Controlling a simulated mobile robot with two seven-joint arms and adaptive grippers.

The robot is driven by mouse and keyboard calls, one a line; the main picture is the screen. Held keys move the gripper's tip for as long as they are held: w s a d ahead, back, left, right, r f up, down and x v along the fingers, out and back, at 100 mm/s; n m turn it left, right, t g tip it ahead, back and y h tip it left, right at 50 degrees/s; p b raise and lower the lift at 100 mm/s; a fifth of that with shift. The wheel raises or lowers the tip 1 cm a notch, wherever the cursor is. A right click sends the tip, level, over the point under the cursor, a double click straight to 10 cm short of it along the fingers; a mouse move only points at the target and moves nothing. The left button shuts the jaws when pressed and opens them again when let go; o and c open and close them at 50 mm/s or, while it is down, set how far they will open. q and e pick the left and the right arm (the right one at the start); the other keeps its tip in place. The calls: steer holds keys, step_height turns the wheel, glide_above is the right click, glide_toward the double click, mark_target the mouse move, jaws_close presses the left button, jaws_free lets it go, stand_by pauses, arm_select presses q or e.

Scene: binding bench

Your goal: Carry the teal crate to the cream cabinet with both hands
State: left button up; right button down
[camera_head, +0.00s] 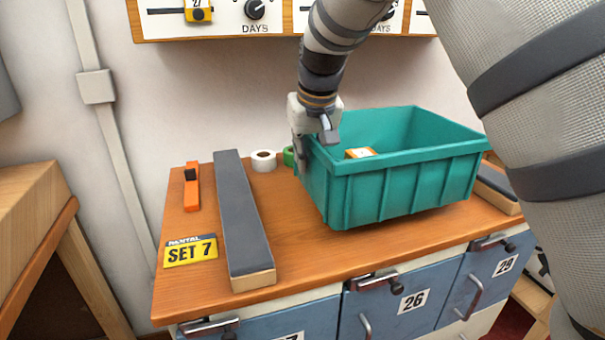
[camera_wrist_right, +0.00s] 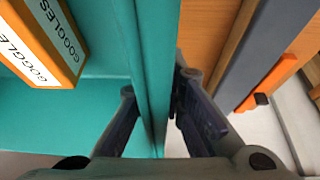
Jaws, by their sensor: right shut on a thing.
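The teal crate (camera_head: 400,190) is over the right part of the wooden bench top, between two grey-topped bars. I cannot tell whether its base touches the bench. A small box (camera_head: 360,153) shows inside it; the right wrist view shows a white and orange box lettered GOGGLES (camera_wrist_right: 38,45). My right gripper (camera_head: 318,142) is at the crate's left side, shut on its wall. In the right wrist view the teal wall (camera_wrist_right: 152,70) runs between the two fingers (camera_wrist_right: 160,115). My left gripper is not in view. No wholly cream cabinet can be made out.
A long grey-topped bar (camera_head: 240,215) lies left of the crate, another (camera_head: 495,185) right. An orange tool (camera_head: 192,190), SET 7 sign (camera_head: 190,250), white roll (camera_head: 263,160) and green roll (camera_head: 289,156) are on the bench (camera_head: 300,250). Blue numbered doors (camera_head: 400,300) are below; a dial panel (camera_head: 225,18) hangs above.

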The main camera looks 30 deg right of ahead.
steer(key=f, duration=0.3)
steer(key=shift+w+a+f, duration=0.25)
steer(key=shift+w+f, duration=0.1)
steer(key=shift+w, duration=0.05)
steer(key=shift+f, duration=0.1)
steer(key=c, duration=1.7)
jaws_free()
steer(key=shift+a+f, duration=0.1)
steer(key=shift+f, duration=0.05)
steer(key=v, duration=1.2)
steer(key=shift+s+a, duration=0.1)
